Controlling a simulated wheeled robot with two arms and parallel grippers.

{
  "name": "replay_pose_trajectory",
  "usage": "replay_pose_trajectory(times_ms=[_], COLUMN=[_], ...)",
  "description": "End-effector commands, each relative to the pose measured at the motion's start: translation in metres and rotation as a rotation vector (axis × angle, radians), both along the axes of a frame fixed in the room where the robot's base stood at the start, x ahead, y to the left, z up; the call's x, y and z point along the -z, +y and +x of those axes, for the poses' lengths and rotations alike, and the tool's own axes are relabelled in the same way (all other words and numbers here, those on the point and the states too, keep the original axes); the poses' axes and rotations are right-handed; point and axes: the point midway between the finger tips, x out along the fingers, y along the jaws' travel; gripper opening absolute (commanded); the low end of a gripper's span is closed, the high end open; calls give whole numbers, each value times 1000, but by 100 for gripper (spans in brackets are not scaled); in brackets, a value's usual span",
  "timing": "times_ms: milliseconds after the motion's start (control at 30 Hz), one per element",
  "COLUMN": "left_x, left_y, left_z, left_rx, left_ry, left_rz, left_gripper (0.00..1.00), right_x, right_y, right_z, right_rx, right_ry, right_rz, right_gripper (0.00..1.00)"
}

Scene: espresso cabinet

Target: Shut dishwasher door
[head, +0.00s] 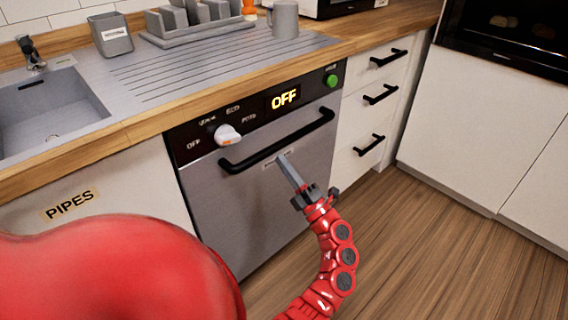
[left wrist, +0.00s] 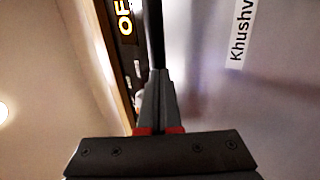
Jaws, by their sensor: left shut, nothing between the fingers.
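The dishwasher door (head: 237,206) is a grey metal front under the counter. It stands upright and looks flush with the cabinet fronts. A black bar handle (head: 278,143) crosses its top; the handle also shows in the left wrist view (left wrist: 155,35). A small label (left wrist: 242,35) is on the door below the handle. My left gripper (head: 281,158) is shut and empty, its fingertips just below the handle, at or close to the door face. Contact cannot be told. Its closed fingers also show in the left wrist view (left wrist: 158,76). My right gripper is out of view.
Above the door is a black panel with a white knob (head: 228,135), a lit OFF display (head: 284,97) and a green button (head: 332,81). White drawers (head: 366,120) stand to the right. The wooden floor (head: 440,250) at right is clear.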

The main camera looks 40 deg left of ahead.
Motion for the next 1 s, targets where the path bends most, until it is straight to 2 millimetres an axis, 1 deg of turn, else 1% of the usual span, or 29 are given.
replay_pose_trajectory(times_ms=[33, 67, 100, 300, 400, 500, 633, 867, 967, 1000], left_x=[12, 16, 19, 49, 59, 67, 71, 70, 60, 51], left_y=[-8, -13, -23, -65, -80, -90, -95, -97, -100, -103], left_z=[-2, -3, -2, -6, -8, -8, -10, -14, -31, -43], left_rx=[3, 2, 5, 3, 1, 2, 0, -3, -8, -11], left_ry=[6, 8, 13, 15, 12, 15, 11, 13, 25, 29], left_rz=[-4, -2, -5, -7, -5, -6, -5, 13, 107, 173], left_gripper=[0, 0, 0, 0, 0, 0, 0, 0, 0, 0], right_x=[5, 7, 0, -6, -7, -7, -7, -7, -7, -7], right_y=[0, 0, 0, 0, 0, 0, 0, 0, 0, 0], right_z=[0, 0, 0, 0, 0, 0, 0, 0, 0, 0], right_rx=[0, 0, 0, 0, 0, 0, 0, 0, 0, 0], right_ry=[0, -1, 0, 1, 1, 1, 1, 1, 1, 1], right_rz=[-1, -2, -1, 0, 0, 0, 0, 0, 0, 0], right_gripper=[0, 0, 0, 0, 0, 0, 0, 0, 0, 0])
